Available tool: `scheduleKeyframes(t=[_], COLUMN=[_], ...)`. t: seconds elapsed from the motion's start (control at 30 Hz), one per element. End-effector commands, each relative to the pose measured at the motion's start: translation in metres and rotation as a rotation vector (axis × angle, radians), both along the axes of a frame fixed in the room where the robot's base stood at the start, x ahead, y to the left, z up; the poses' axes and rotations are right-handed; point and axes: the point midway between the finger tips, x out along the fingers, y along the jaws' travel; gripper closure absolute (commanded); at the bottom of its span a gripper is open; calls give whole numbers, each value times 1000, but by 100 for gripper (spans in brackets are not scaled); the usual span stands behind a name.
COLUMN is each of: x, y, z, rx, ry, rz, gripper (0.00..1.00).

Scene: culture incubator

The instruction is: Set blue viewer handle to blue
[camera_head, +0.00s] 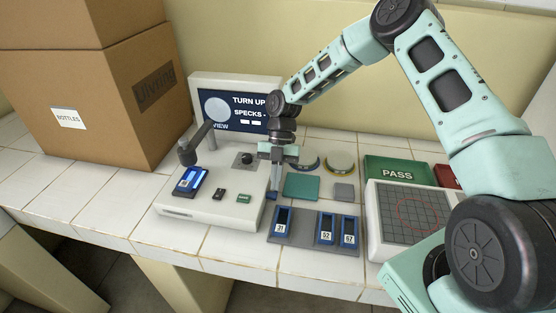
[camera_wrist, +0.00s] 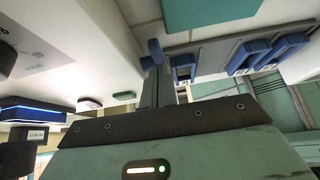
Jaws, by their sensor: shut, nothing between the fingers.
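The viewer (camera_head: 200,212) is a white base with a grey arm over a blue-lit stage (camera_head: 190,181) and a screen (camera_head: 236,107) behind. A dark knob (camera_head: 247,158) sits on a grey plate on its top. I cannot tell which part is the blue handle. My gripper (camera_head: 272,192) points down, shut and empty, at the base's right edge beside the slide rack. A small blue piece shows at the fingertips, also in the wrist view (camera_wrist: 154,50); I cannot tell whether it is part of the fingers. In the wrist view the blue-lit stage (camera_wrist: 38,112) is at left.
A grey rack (camera_head: 303,231) with blue numbered holders stands right of the viewer. A teal square (camera_head: 301,187), a green PASS tray (camera_head: 398,171) and a white gridded box (camera_head: 372,225) lie farther right. A large cardboard box (camera_head: 92,105) stands at back left.

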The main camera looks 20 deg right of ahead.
Motion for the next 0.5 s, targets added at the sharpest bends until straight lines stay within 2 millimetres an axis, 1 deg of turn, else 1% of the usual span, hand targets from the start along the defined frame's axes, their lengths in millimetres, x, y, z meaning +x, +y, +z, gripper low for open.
scheduleKeyframes(t=[0.17,0.5], x=[13,48], y=[-9,-34], z=[21,89], rx=[-1,0], ry=[-7,-6], rz=[-2,-4], gripper=[100,100])
